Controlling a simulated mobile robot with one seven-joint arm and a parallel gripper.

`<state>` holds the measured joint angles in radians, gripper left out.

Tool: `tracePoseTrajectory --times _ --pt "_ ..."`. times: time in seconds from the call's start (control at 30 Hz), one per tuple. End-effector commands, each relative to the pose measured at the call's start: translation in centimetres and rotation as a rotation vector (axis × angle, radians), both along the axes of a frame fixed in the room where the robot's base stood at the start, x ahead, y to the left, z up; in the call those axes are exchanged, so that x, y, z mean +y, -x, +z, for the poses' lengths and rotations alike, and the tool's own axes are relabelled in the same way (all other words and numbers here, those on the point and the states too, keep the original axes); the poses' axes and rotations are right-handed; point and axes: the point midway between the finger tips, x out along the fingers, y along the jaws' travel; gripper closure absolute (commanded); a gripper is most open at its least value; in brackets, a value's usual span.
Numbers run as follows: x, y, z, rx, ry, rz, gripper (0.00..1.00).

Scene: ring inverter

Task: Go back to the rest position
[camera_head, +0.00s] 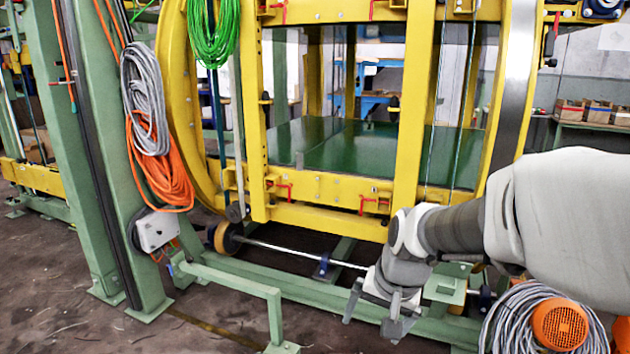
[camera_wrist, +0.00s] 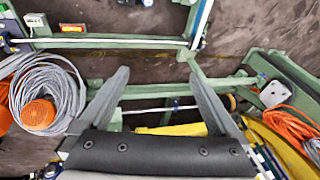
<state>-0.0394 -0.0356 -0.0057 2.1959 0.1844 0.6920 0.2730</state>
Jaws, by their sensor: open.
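My gripper (camera_head: 372,310) hangs at the end of my grey arm, low at the right of the head view, in front of the ring inverter's green base. Its two fingers are spread apart with nothing between them. The wrist view shows the open gripper (camera_wrist: 158,100) too, above the green frame and the dark floor. The yellow ring inverter (camera_head: 405,120) stands behind it, with a green plate (camera_head: 345,150) inside. I cannot tell the exact gap between the gripper and the base.
An orange motor (camera_head: 560,324) with a coiled grey cable (camera_head: 510,320) lies at the lower right, close to my arm. A low green rail (camera_head: 235,283) stands at left of centre. A green post (camera_head: 95,150) carries grey and orange cables. Floor at the lower left is clear.

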Motion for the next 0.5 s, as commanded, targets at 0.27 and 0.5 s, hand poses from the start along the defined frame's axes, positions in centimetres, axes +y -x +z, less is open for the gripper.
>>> tracePoseTrajectory --times 0.27,0.5 --pt "-1.4 5.7 4.6 -0.091 0.079 0.12 0.02" --pt "-2.6 10.7 6.7 -0.157 0.16 0.212 0.02"
